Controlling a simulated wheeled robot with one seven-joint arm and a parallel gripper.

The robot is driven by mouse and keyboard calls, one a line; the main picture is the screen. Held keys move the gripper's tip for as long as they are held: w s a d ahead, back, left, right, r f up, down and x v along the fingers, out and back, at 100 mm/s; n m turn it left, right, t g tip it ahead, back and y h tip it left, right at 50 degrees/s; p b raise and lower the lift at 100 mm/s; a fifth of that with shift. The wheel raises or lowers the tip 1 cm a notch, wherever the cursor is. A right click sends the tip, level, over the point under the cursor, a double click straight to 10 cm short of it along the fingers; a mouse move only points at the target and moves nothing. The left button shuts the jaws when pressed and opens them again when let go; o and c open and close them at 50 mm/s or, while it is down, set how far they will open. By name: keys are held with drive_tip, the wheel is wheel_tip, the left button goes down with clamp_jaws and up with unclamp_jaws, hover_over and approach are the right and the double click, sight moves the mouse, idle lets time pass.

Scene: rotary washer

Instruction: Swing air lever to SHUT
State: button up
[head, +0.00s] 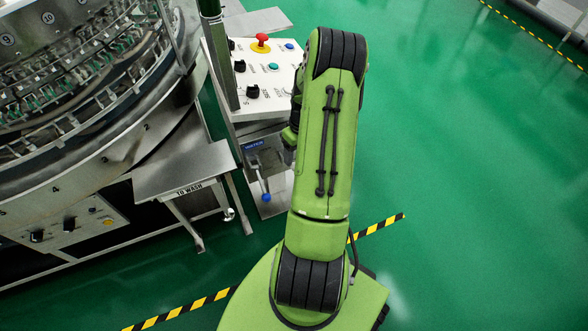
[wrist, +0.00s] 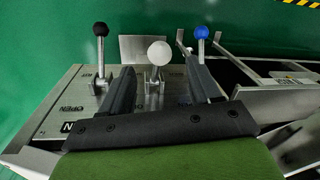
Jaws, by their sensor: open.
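In the wrist view, a metal panel carries three levers. One has a black ball (wrist: 100,29), one a white ball (wrist: 159,53) and one a blue ball (wrist: 201,32). I cannot read which is the air lever. My gripper (wrist: 160,66) is open, its two dark fingers pointing toward the levers. The white-ball lever appears between the fingers. The black ball is left of the left fingertip and the blue ball is just beyond the right fingertip; contact cannot be told. In the head view the blue ball (head: 266,197) shows low on the panel; my arm hides the other two levers.
A white control box (head: 262,85) with a red mushroom button (head: 261,42) and black knobs stands above the lever panel. A metal shelf marked "TO WASH" (head: 184,170) and the round washer (head: 95,130) are at left. Green floor at right is open.

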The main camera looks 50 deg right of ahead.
drive_tip(key=f, duration=0.2)
drive_tip(key=f+b, duration=0.1)
drive_tip(key=f, duration=0.3)
drive_tip(key=shift+w+a+f+b, duration=0.1)
drive_tip(key=shift+a+f+b, duration=0.2)
drive_tip(key=shift+a+f, duration=0.05)
clamp_jaws()
